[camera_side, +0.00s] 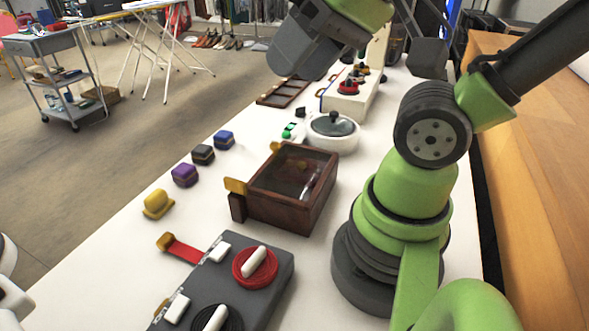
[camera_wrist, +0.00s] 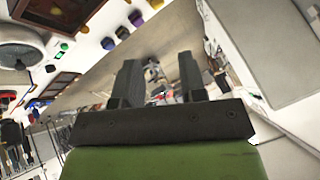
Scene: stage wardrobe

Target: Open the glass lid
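A dark wooden box (camera_side: 262,212) with a glass lid (camera_side: 292,172) stands mid-table in the side view. The lid lies flat, closed over the box, and a pale object shows through it. A brass tab (camera_side: 235,186) sticks out at its left front corner. Part of the box (camera_wrist: 62,12) shows at the top left of the wrist view. A white round pot (camera_side: 333,142) behind the box has a dark, glass-looking lid (camera_side: 334,124), seated on it. My gripper (camera_wrist: 160,75) is open and empty, in the air away from both; its fingertips are not clear in the side view.
Purple (camera_side: 184,175), black (camera_side: 203,154) and blue (camera_side: 224,139) blocks and a yellow piece (camera_side: 158,203) line the left edge. A grey case (camera_side: 240,305) with red and black coils lies in front.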

